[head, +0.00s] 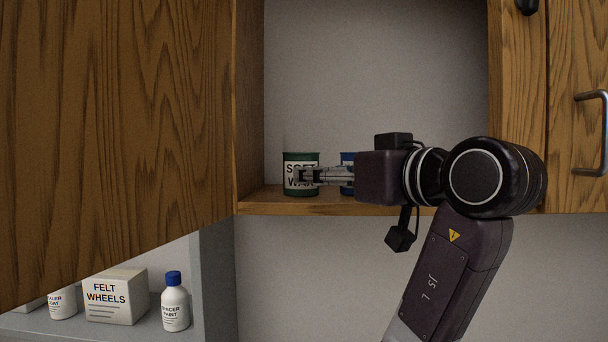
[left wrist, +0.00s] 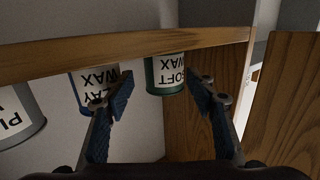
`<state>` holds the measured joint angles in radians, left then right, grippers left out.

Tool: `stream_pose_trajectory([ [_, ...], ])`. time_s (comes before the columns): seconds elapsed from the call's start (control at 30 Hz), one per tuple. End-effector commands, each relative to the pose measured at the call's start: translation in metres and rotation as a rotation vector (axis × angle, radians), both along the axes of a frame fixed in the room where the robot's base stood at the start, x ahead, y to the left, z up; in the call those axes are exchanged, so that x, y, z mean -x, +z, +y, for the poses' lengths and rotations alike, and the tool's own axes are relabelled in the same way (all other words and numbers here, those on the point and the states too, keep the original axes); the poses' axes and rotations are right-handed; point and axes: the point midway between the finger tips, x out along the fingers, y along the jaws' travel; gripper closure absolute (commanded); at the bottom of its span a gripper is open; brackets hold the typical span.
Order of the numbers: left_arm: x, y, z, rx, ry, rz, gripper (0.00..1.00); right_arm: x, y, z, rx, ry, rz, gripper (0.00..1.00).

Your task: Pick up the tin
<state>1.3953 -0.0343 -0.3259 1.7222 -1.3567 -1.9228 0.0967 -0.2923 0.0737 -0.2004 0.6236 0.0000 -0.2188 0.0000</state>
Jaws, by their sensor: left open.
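A green tin labelled SOFT WAX (head: 301,191) stands upright on the cabinet shelf in the head view. It shows upside down in the left wrist view (left wrist: 165,85), beyond and between my fingertips. My left gripper (head: 304,176) points left, its fingers overlapping the label in the head view. In the left wrist view (left wrist: 160,84) its fingers are spread with nothing held. A blue tin (head: 346,158) is mostly hidden behind the gripper; the left wrist view shows its WAX label (left wrist: 99,77). A grey tin (left wrist: 35,108) is partly cut off there. My right gripper is not in view.
The wooden shelf (head: 265,207) has a front edge below the tins, and a cabinet side wall (head: 248,120) stands left of them. A wooden door (head: 110,120) fills the upper left. Below are a FELT WHEELS box (head: 115,297) and a blue-capped bottle (head: 175,305).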

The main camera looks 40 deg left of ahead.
Motion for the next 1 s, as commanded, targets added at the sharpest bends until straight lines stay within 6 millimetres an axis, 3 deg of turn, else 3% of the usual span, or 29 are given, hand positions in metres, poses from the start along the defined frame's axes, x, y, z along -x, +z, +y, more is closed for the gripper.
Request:
stream_pose_trajectory([
  [0.37, -0.010, 0.005, 0.038, -0.001, 0.004, 0.001, 0.49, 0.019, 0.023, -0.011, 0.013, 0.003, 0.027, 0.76],
  [0.6, -0.018, 0.003, 0.068, 0.000, 0.004, 0.003, 0.49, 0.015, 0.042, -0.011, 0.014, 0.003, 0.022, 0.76],
  [0.9, -0.021, 0.000, 0.074, 0.000, 0.000, 0.000, 0.49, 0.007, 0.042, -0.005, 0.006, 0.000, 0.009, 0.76],
  [1.0, -0.021, 0.000, 0.074, 0.000, 0.000, 0.001, 0.57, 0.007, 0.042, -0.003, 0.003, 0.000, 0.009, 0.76],
])
